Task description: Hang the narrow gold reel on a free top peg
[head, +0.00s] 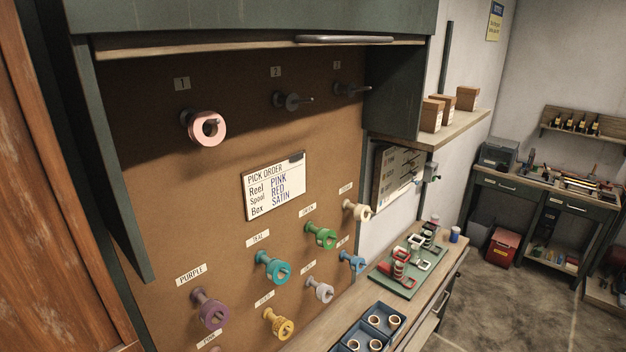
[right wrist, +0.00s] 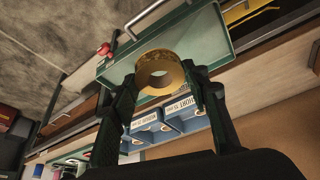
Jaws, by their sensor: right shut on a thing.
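My right gripper (right wrist: 160,88) is shut on a gold reel (right wrist: 155,66), its round hole facing the right wrist camera, with one finger on each side. This gripper is outside the head view, and so is my left gripper. In the head view, top peg 2 (head: 293,101) and top peg 3 (head: 352,90) stick out bare from the brown board. A pink reel (head: 196,127) hangs on top peg 1. Another gold reel (head: 276,325) hangs on a lower peg of the same board.
Lower pegs hold a purple reel (head: 212,313), teal reel (head: 279,271), green reel (head: 326,238) and others. A pick-order card (head: 259,204) sits mid-board. A cabinet overhangs the top pegs. In the right wrist view, a green tray (right wrist: 206,42) lies close beyond the held reel.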

